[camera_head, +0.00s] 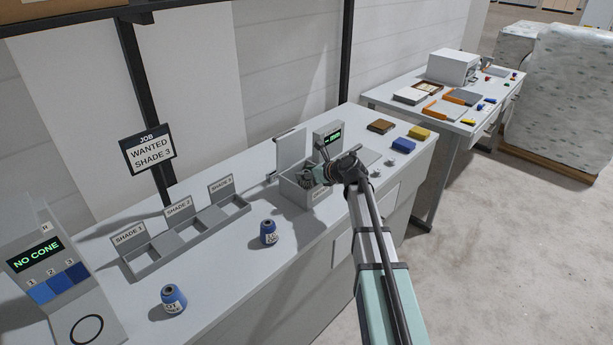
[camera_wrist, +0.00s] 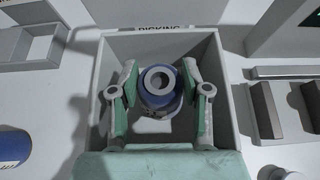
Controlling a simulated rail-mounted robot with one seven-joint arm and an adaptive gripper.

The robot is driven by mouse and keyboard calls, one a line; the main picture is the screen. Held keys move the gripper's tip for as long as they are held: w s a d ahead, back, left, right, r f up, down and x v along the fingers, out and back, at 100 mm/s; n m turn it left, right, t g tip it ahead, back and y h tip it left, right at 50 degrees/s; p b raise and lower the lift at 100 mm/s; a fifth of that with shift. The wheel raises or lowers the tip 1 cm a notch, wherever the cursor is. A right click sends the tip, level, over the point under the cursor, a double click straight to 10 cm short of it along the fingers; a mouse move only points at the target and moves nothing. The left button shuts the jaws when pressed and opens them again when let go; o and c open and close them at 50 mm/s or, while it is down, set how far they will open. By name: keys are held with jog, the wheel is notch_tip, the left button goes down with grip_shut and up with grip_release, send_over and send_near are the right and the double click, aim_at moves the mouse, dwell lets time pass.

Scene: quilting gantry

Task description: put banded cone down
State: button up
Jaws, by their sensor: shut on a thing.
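In the wrist view a blue cone (camera_wrist: 159,101) with a grey ring top stands between the fingers of my gripper (camera_wrist: 160,92), which is shut on it. Cone and fingertips are within the walls of a grey open box (camera_wrist: 231,110) whose label looks like "PICKING". I cannot tell whether the cone touches the box floor. A band on the cone is not clear, as its lower part is mostly hidden. In the head view my gripper (camera_head: 320,172) is at the grey box (camera_head: 294,191) and hides the held cone.
Two labelled blue cones (camera_head: 269,232) (camera_head: 172,299) stand on the bench. Empty trays (camera_head: 181,236) are marked SHADE 1 to 3. A left device (camera_head: 40,262) shows NO CONE. A raised lid (camera_head: 291,150) and a small display unit (camera_head: 328,138) flank the box.

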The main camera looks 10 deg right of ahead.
jog(key=shift+f, duration=0.8)
jog(key=shift+f, duration=0.1)
jog(key=o, duration=1.3)
jog(key=b+v, duration=0.2)
jog(key=v, duration=1)
